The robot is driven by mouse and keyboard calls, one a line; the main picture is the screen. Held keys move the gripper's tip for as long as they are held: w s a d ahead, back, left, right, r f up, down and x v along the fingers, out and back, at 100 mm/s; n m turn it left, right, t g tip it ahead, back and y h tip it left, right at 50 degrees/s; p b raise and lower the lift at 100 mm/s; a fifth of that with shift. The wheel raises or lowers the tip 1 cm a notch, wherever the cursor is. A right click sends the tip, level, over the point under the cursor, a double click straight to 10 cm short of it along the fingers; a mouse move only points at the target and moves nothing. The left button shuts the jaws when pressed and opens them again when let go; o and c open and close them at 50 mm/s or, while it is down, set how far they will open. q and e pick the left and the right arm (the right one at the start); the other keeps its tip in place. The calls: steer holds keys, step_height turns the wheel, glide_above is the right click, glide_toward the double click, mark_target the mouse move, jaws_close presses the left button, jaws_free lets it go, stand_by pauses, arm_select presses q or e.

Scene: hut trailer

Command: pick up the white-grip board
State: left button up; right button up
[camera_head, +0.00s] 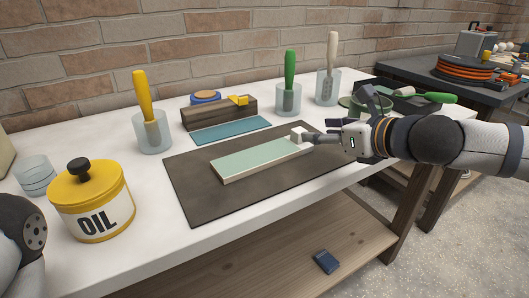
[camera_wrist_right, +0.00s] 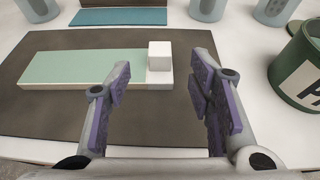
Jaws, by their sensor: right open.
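The white-grip board is a flat pale green board (camera_head: 255,158) with a white block grip (camera_head: 300,134) at its right end. It lies on a dark brown mat (camera_head: 190,205). In the right wrist view the board (camera_wrist_right: 85,68) runs to the left and the white block (camera_wrist_right: 160,55) stands up between and just ahead of my fingertips. My right gripper (camera_head: 322,130) is open and empty at the board's right end, fingers pointing at the block. It shows in the right wrist view too (camera_wrist_right: 160,88). My left gripper is out of view.
A yellow oil tin (camera_head: 92,203) stands at front left. Glass cups with yellow (camera_head: 143,95), green (camera_head: 290,75) and white (camera_head: 332,52) handled tools stand behind the mat. A blue-green board (camera_head: 230,130) lies behind. A green tin (camera_wrist_right: 300,68) stands right of my right gripper.

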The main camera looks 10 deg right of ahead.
steer(key=x, duration=0.7)
steer(key=shift+f+b, duration=0.2)
steer(key=shift+b, duration=0.15)
steer(key=shift+r, duration=0.1)
steer(key=shift+c, duration=0.5)
jaws_close()
